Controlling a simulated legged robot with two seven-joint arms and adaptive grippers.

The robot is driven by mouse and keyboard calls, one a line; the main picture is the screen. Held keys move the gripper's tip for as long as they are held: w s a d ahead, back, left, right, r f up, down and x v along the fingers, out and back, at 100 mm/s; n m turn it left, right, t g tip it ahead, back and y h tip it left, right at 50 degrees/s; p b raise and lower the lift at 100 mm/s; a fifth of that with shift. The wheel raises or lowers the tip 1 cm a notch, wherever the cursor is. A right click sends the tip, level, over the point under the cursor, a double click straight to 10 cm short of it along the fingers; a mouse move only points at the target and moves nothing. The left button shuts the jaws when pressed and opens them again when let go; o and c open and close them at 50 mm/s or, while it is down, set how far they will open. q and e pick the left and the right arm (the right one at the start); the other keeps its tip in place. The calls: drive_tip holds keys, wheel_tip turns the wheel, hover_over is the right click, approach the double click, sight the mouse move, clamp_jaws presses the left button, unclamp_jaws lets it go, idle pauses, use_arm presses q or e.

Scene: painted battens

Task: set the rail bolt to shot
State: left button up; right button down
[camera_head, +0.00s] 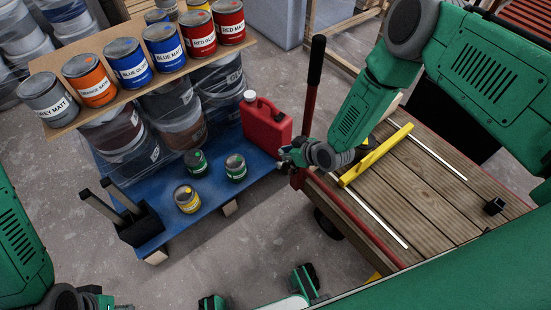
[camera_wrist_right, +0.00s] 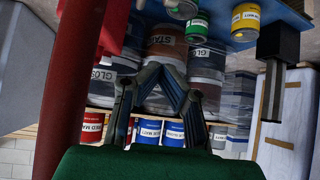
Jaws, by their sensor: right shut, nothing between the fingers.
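I cannot make out a part that is surely the rail bolt. A yellow bar (camera_head: 376,154) lies across the slatted wooden deck (camera_head: 440,205) at the right, and a small black block (camera_head: 494,206) sits near the deck's right edge. My right gripper (camera_head: 285,156) is beside the deck's far left corner, close to the red jerrycan. In the right wrist view its fingers (camera_wrist_right: 157,68) meet at the tips, shut and empty. My left arm comes in at the lower left; only a sliver of its gripper (camera_head: 122,307) shows at the bottom edge.
A red jerrycan (camera_head: 266,124) and several small tins stand on a blue pallet (camera_head: 165,210). Labelled paint cans line a board (camera_head: 150,88) above wrapped buckets. A red post with a black grip (camera_head: 314,85) rises by the deck. Bare floor lies between the pallet and deck.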

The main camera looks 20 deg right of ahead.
sight(280, 167)
drive_tip(key=b+x, duration=0.5)
drive_tip(key=x, duration=0.6)
drive_tip(key=shift+s+d+f, duration=0.2)
drive_tip(key=shift+s+d, duration=0.15)
drive_tip(key=shift+s, duration=0.3)
drive_tip(key=shift+s+d+f, duration=0.15)
drive_tip(key=shift+s+d, duration=0.15)
drive_tip(key=shift+s, duration=0.35)
drive_tip(key=shift+s+d+f, duration=0.2)
drive_tip(key=shift+s+d, duration=0.15)
drive_tip(key=shift+s, duration=0.35)
drive_tip(key=s+p, duration=0.1)
drive_tip(key=s, duration=0.1)
drive_tip(key=s+d+p, duration=0.1)
drive_tip(key=s, duration=0.1)
drive_tip(key=shift+d+r+p, duration=0.15)
drive_tip(key=shift+d+p, duration=0.05)
drive_tip(key=shift+p, duration=0.1)
drive_tip(key=shift+s+d, duration=0.1)
drive_tip(key=shift+s, duration=0.15)
drive_tip(key=shift+f, duration=0.2)
